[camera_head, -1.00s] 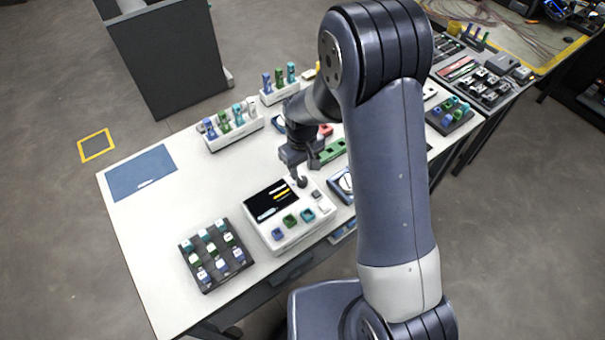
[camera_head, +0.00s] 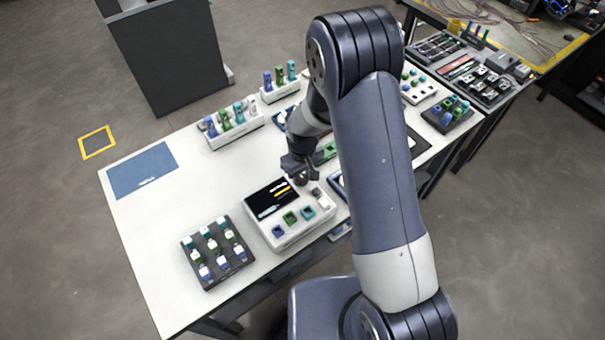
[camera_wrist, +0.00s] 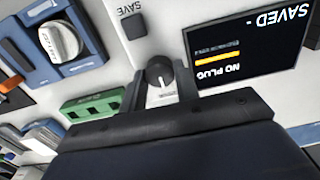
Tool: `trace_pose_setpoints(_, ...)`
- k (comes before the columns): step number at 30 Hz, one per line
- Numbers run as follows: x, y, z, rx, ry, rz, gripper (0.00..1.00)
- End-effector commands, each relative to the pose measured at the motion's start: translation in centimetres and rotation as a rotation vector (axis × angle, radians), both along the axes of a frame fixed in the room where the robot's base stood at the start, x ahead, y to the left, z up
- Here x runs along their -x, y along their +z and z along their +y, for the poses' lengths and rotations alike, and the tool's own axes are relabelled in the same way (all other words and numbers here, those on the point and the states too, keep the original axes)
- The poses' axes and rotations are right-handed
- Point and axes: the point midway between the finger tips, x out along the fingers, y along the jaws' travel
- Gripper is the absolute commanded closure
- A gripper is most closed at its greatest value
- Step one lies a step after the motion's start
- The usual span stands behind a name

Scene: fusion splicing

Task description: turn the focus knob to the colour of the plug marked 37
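The white splicer (camera_head: 292,238) has a dark screen (camera_head: 268,200). In the wrist view the screen (camera_wrist: 245,50) shows "SAVED", "NO PLUG" and an orange bar, upside down. In the head view my gripper (camera_head: 301,179) hides the knob. Labelled plugs stand in a dark tray (camera_head: 187,246) and in white racks (camera_head: 238,134); I cannot read a 37.
Blue, green and teal sockets (camera_head: 291,218) line the splicer's front.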

Motion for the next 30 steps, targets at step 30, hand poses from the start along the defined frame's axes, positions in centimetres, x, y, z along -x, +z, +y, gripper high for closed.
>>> trace_pose_setpoints(30,-0.03,-0.33,0.01,-0.001,-0.460,-0.002,0.94)
